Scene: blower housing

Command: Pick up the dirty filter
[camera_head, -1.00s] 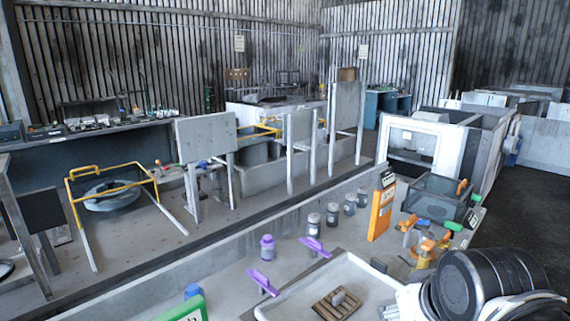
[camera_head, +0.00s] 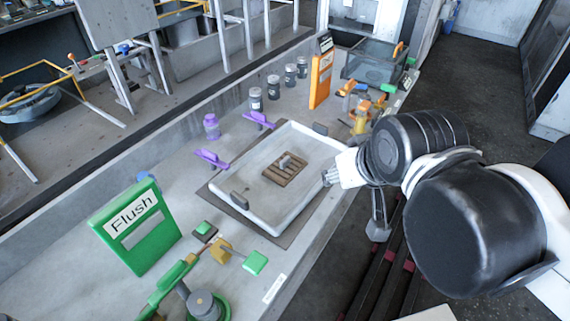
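A brown slatted piece with a grey knob on top (camera_head: 285,169) lies in a shallow white tray (camera_head: 262,224) on the bench; it may be the dirty filter, but I cannot tell for sure. My gripper (camera_head: 331,177) is at the end of my black and white arm, by the tray's right edge. It is apart from the slatted piece, to its right. The gripper is small and partly hidden by my arm, so its finger opening cannot be made out. Nothing is visibly held.
A green "Flush" panel (camera_head: 137,228) and green and yellow fittings (camera_head: 222,248) stand at the front left. Open floor lies right.

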